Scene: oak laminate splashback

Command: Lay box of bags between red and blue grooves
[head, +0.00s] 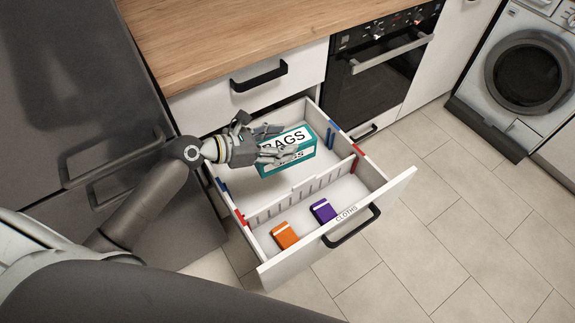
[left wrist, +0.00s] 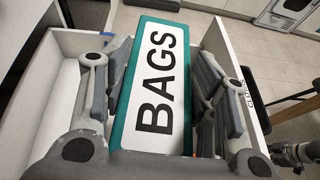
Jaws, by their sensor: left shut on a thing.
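The box of bags (head: 305,139) is teal with a white label reading BAGS. It lies in or just above the drawer's rear part, behind the divider (head: 290,198); I cannot tell whether it touches the floor. My left gripper (head: 270,144) is shut on it, with fingers along both long sides; the box (left wrist: 158,75) fills the left wrist view between them. Red grooves (head: 239,217) and blue grooves (head: 222,186) mark the left wall, with matching red and blue marks on the right wall. The divider stands at the red ones. A jointed grey part, possibly my right gripper (left wrist: 295,154), shows at the left wrist view's edge.
The open drawer (head: 393,196) has a front labelled CLOTHS and a black handle. An orange pack (head: 285,236) and a purple pack (head: 322,211) lie in its front compartment. The wooden worktop (head: 225,40) overhangs behind; an oven (head: 375,75) stands right.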

